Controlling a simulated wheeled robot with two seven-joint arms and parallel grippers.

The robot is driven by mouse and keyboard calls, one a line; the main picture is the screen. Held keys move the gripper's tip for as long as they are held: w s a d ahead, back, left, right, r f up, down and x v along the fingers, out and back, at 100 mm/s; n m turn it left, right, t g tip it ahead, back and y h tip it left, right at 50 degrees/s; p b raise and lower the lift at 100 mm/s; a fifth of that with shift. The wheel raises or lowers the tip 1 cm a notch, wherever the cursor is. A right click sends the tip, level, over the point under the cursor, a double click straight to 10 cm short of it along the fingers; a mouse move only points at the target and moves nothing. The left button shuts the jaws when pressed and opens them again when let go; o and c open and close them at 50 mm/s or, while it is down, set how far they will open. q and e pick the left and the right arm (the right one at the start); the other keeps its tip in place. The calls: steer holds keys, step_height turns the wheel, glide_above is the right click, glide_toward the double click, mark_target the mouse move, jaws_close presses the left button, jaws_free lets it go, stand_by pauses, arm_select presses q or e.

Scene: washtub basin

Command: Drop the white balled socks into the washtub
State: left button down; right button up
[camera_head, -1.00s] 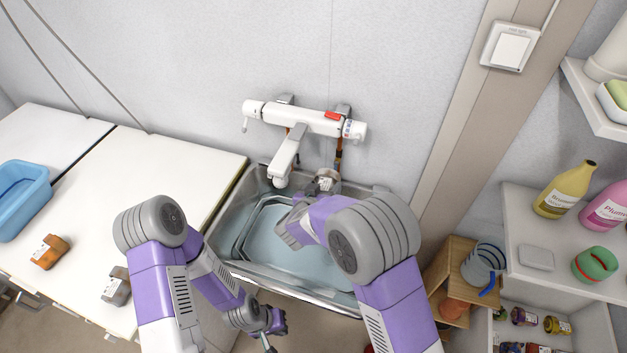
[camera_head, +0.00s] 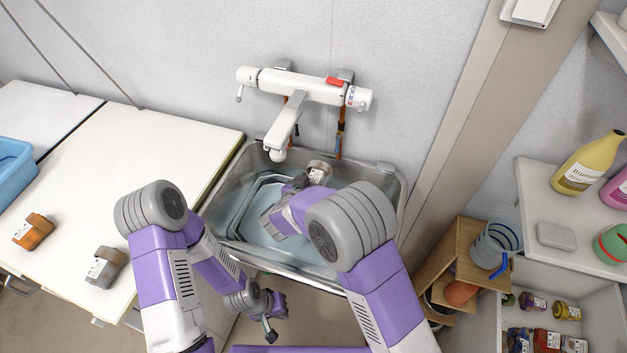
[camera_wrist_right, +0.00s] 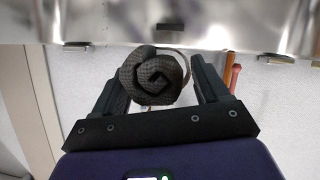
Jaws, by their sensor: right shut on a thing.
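The balled socks (camera_head: 319,172), a small rolled bundle with a pale label, show at the tip of my right gripper in the head view. In the right wrist view the bundle (camera_wrist_right: 155,75) is a knitted spiral that looks dark grey, perhaps from shadow. My right gripper (camera_wrist_right: 160,85) is shut on it, one finger on each side. My right arm hides part of the basin. My left gripper (camera_head: 276,318) is open, low in front of the basin.
A white tap (camera_head: 290,115) reaches over the back of the basin. On the white counter (camera_head: 110,170) lie an orange-brown bundle (camera_head: 33,231), a grey bundle (camera_head: 105,266) and a blue tub (camera_head: 12,170). Shelves with bottles (camera_head: 587,163) stand on the right.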

steer(key=o, duration=1.1)
steer(key=shift+c, duration=0.2)
steer(key=p+v, duration=0.2)
steer(key=v, duration=0.5)
steer(key=shift+s, duration=0.3)
steer(key=shift+r, duration=0.1)
